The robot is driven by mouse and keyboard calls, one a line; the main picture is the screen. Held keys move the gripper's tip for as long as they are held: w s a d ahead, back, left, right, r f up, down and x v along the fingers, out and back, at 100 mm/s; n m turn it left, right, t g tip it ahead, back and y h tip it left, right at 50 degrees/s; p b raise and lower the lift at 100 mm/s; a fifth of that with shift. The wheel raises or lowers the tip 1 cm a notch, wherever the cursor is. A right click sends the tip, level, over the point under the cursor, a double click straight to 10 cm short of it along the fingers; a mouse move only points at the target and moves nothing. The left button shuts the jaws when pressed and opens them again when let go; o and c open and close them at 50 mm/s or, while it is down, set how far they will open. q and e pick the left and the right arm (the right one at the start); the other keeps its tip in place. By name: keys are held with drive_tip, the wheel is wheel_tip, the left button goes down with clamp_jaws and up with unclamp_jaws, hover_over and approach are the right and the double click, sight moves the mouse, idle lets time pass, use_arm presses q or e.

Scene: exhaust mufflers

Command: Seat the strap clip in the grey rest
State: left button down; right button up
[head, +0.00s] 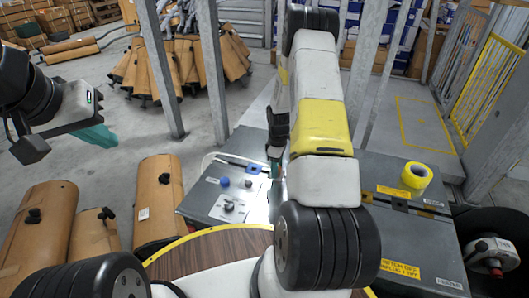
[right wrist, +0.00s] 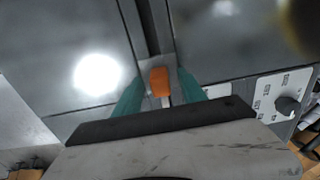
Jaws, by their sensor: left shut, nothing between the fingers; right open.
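An orange block (right wrist: 160,81), which may be the strap clip, shows in the right wrist view between the two teal fingers of my right gripper (right wrist: 160,76). The fingers are apart, one on each side of it; I cannot tell whether they touch it. A small grey piece (right wrist: 173,73) is around or under the block, beside a dark groove in the grey surface; I cannot tell whether it is the grey rest. In the head view my right gripper (head: 274,170) is over the grey bench, mostly hidden by my arm. My left gripper (head: 98,135) is shut and empty, off to the left above the floor.
The grey bench (head: 200,193) holds a white plate (head: 229,216) with a dark knob, and blue caps (head: 224,182). Wrapped brown cylinders (head: 158,195) stand left. A black bin (head: 513,218) is far right.

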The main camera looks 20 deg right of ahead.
wheel_tip(320, 180, up, 7)
drive_tip(key=shift+r, duration=0.15)
idle(0.4)
drive_tip(key=shift+r, duration=0.1)
drive_tip(key=s+a+r+m+t, duration=0.1)
drive_tip(key=s+a+r+m, duration=0.15)
drive_tip(key=r, duration=0.95)
drive_tip(key=s+a+r+m+t, duration=0.2)
drive_tip(key=s+a+r, duration=0.2)
drive_tip(key=r, duration=0.7)
drive_tip(key=s+a+r+m+t+y, duration=0.1)
drive_tip(key=s+a+r+m, duration=0.1)
drive_tip(key=s+r, duration=0.4)
drive_tip(key=s+a+r+m+t+y, duration=0.1)
drive_tip(key=s+a+r, duration=0.4)
drive_tip(key=s, duration=0.8)
drive_tip(key=shift+s+a+r+m+t, duration=0.15)
drive_tip(key=shift+a+r+m+t, duration=0.15)
drive_tip(key=shift+r+m+t, duration=0.7)
drive_tip(key=shift+f+m+g, duration=0.2)
drive_tip(key=shift+m+g, duration=0.05)
drive_tip(key=shift+g, duration=0.15)
